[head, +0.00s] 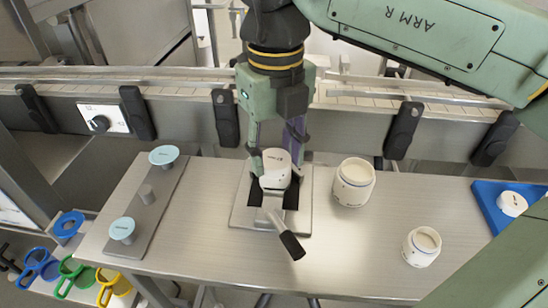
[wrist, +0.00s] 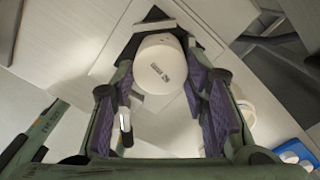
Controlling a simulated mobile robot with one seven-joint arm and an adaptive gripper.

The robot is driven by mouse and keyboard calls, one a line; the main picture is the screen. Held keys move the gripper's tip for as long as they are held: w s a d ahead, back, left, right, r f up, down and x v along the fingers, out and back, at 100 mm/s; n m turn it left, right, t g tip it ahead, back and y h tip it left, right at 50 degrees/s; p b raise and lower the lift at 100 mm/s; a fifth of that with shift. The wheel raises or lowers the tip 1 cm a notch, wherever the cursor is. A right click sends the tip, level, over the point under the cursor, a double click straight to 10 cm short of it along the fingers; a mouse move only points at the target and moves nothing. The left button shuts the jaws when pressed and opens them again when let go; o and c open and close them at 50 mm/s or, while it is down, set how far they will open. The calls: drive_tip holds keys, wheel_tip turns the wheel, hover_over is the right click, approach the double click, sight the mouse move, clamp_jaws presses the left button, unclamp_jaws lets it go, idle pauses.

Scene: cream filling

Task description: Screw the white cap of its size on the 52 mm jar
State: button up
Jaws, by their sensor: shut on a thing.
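My gripper (head: 277,164) is shut on the white cap (head: 277,157), with a purple-padded finger on either side of it. In the wrist view the cap (wrist: 160,62) shows its round top with small dark print. Below the cap, a white jar (head: 274,182) stands upright in the metal clamp fixture (head: 240,222). The cap is at the jar's mouth; I cannot tell whether the threads are engaged. The clamp's black-handled lever (head: 291,245) points toward the front. The jar's size mark is not readable.
A larger open jar (head: 354,182) and a smaller open jar (head: 422,247) stand to the right. A blue tray (head: 486,197) at far right holds another white cap (head: 512,203). At left, a grey plate (head: 142,220) carries light-blue discs (head: 164,155).

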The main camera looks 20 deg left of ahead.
drive_tip(key=shift+f+m, duration=0.1)
drive_tip(key=shift+m, duration=1.5)
drive_tip(key=shift+s+m, duration=0.1)
drive_tip(key=shift+m, duration=0.9)
drive_tip(key=shift+c, duration=0.9)
drive_tip(key=o, duration=1.2)
drive_tip(key=n+p, duration=0.1)
drive_tip(key=n, duration=0.3)
drive_tip(key=shift+r, duration=0.2)
drive_tip(key=shift+d+f+n, duration=0.1)
drive_tip(key=shift+n, duration=0.8)
